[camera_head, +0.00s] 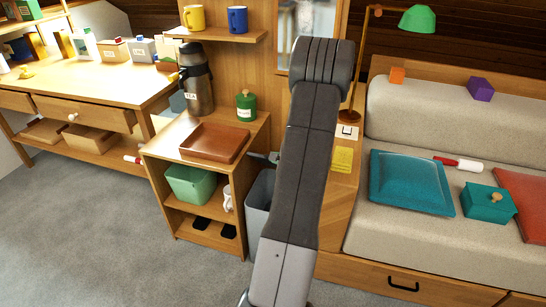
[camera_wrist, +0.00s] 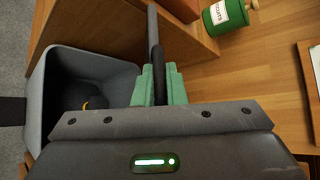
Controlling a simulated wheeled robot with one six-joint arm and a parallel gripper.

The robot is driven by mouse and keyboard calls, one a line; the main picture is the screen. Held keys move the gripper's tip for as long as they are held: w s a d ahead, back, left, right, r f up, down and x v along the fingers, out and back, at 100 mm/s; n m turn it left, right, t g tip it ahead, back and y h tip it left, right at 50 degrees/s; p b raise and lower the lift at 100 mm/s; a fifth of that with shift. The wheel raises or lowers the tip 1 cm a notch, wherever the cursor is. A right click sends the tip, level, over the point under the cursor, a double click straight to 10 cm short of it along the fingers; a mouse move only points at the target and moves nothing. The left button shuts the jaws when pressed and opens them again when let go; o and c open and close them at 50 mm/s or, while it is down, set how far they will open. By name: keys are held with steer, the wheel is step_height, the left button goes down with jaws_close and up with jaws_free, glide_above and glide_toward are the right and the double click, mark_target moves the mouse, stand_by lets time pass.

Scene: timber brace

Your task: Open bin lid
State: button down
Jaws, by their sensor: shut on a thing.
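The grey bin (camera_head: 259,200) stands between the low shelf unit and the wooden cabinet, partly hidden by my arm in the head view. In the wrist view the bin (camera_wrist: 40,110) shows its open mouth, with something dark and a small yellow thing inside. A thin grey piece, which looks like the bin lid (camera_wrist: 152,22) seen edge-on, rises beside the mouth. My gripper (camera_wrist: 157,78) has its green fingers shut on the dark part of this lid.
The shelf unit (camera_head: 183,222) with a brown tray (camera_head: 214,143) and a green canister (camera_head: 246,106) stands left of the bin. The canister also shows in the wrist view (camera_wrist: 226,14). A sofa (camera_head: 400,130) is on the right. The carpet at front left is clear.

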steer(key=w+d+r+m+g+p, duration=0.1)
steer(key=w+d+r+p, duration=0.1)
steer(key=w+p, duration=0.4)
steer(key=w+d+r+m+g+p, duration=0.1)
steer(key=w+r+p, duration=0.4)
steer(key=w, duration=0.5)
steer(key=shift+w+d+g+p, duration=0.2)
steer(key=shift+d+g+p, duration=0.55)
steer(key=shift+d, duration=0.45)
steer(key=c, duration=1.5)
jaws_free()
steer(key=b+v, duration=0.1)
steer(key=v, duration=1.3)
steer(key=shift+f, duration=0.15)
